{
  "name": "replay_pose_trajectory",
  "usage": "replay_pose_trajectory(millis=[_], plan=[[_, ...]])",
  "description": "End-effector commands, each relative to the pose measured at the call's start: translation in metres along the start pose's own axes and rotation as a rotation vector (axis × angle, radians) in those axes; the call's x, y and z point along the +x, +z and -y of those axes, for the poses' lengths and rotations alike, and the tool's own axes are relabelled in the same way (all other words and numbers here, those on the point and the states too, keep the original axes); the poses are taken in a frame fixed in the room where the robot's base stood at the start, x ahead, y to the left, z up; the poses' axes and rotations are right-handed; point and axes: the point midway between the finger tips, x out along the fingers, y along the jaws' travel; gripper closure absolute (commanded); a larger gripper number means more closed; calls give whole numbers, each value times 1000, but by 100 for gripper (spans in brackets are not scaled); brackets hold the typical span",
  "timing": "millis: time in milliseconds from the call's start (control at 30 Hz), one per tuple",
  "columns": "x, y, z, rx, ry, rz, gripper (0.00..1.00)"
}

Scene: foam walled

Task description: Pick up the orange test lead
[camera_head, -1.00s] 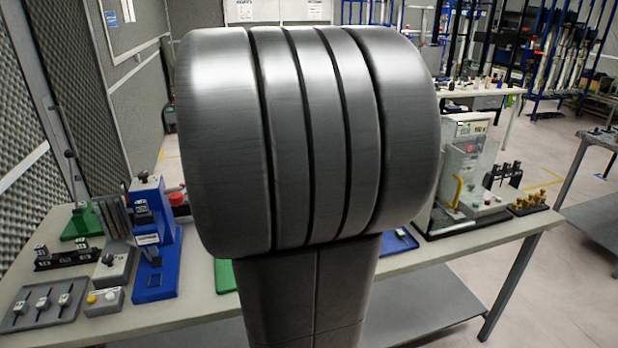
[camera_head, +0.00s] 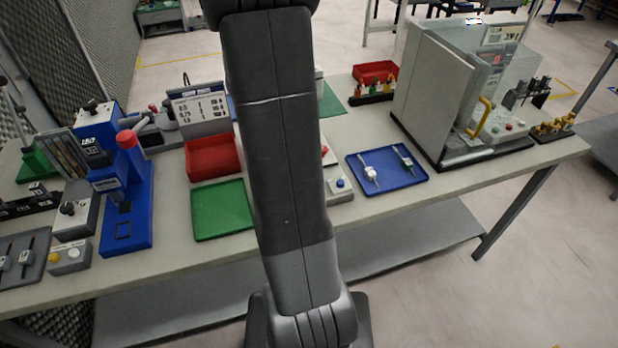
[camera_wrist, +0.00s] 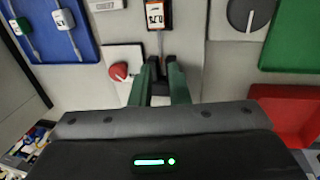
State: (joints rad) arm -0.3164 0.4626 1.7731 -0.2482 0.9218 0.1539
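In the wrist view, an orange-cased lead (camera_wrist: 158,14) with a white label and a thin metal tip lies at the top middle, its tip pointing toward my gripper. My gripper (camera_wrist: 161,62) has two dark green fingers with a narrow gap between them. The fingertips are just below the lead's tip in the picture, and the lead's case is beyond them. I see nothing clearly clamped. In the head view my arm hides both the gripper and this lead.
A blue tray (camera_head: 387,184) holds a white and a green lead. A green tray (camera_head: 222,211) and a red bin (camera_head: 212,160) stand left of my arm. A red-knobbed box (camera_wrist: 123,72) is beside the fingers. A clear-sided enclosure (camera_head: 432,88) stands at right.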

Motion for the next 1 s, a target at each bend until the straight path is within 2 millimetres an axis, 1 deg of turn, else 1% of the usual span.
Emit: replay_pose_trajectory(millis=[33,100,333,633,767,967,1000], plan=[[7,1,0,0,0,4,84],[14,1,0,1,0,3,84],[27,0,0,1,-1,2,84],[64,-2,1,1,-1,2,84],[70,-2,1,0,-1,1,84],[70,-2,1,0,-1,0,84],[70,-2,1,0,-1,0,88]])
